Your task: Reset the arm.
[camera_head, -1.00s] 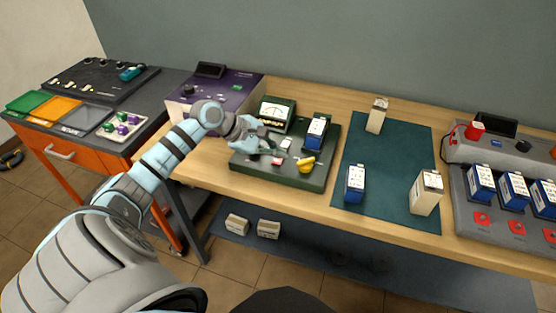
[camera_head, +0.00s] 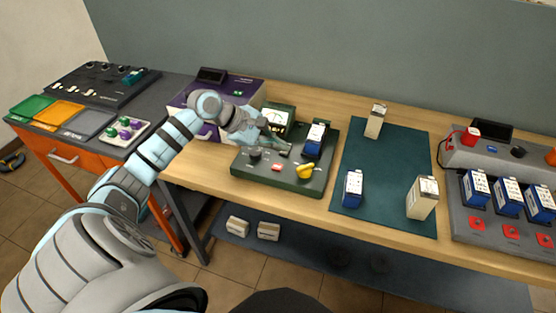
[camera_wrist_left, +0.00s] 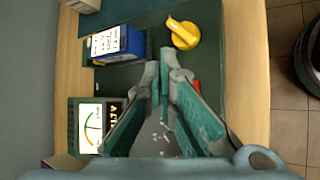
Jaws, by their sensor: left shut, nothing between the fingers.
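My left gripper (camera_head: 284,146) is over the green tester board (camera_head: 318,181) on the wooden bench, between the dial meter and a blue battery. In the left wrist view its teal fingers (camera_wrist_left: 160,65) are shut with nothing between them. The blue battery (camera_head: 315,139) stands on the board to the right of the gripper; it also shows in the left wrist view (camera_wrist_left: 121,46). A yellow knob (camera_head: 305,171) is on the board's front right. The dial meter (camera_wrist_left: 95,125) is beside the fingers in the wrist view. My right gripper is not in view.
A teal mat (camera_head: 385,170) holds one blue battery (camera_head: 352,188) and two beige ones (camera_head: 423,198). A charger (camera_head: 495,176) with several blue batteries is at the right. A purple device (camera_head: 222,110) stands behind my left arm. Cream boxes (camera_head: 268,231) lie on the lower shelf.

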